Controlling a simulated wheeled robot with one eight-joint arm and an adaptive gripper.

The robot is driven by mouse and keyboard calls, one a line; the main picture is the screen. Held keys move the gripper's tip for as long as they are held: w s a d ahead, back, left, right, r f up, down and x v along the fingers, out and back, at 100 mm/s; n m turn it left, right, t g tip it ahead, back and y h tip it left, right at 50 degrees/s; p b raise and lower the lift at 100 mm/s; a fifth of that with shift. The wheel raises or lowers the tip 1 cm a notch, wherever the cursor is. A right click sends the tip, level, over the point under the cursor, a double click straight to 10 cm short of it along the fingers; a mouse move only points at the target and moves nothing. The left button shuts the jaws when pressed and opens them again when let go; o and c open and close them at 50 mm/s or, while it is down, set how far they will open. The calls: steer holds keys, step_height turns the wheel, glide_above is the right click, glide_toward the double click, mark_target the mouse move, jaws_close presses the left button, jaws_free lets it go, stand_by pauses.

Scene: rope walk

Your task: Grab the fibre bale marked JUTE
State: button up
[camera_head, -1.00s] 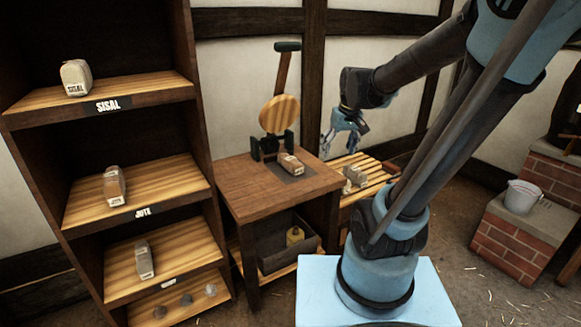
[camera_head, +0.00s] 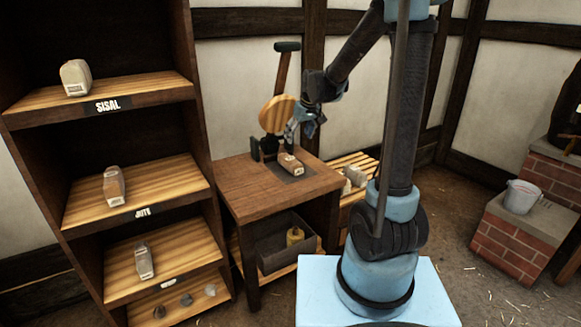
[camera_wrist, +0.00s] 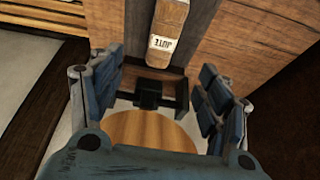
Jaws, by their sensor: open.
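A brown fibre bale (camera_head: 290,163) with a white label lies on the wooden table. In the wrist view this bale (camera_wrist: 170,22) shows an upside-down label reading JUTE, at the top centre beyond the fingertips. My gripper (camera_head: 297,133) is above the table, just above the bale in the head view. In the wrist view my gripper (camera_wrist: 163,82) has its fingers spread, with nothing between them touching. Another brown bale (camera_head: 114,187) sits on the shelf with the JUTE plate; its label is too small to read.
The table (camera_head: 245,190) carries an upright device with a round wooden disc (camera_head: 275,115) close to my gripper. The tall shelf (camera_head: 200,130) at left holds more bales. A slatted bench (camera_head: 355,165) with pale bales stands right of the table. A bucket (camera_head: 522,196) sits on bricks.

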mark_target(291, 159)
steer(key=x, duration=1)
steer(key=shift+w+a+f, duration=0.1)
steer(key=shift+f, duration=0.3)
steer(key=shift+s+x, duration=0.15)
steer(key=shift+x, duration=1.3)
steer(key=shift+s+x, duration=0.15)
steer(key=shift+x, duration=1.25)
steer(key=shift+a+f, duration=0.1)
steer(key=shift+c, duration=0.6)
steer(key=c, duration=1.2)
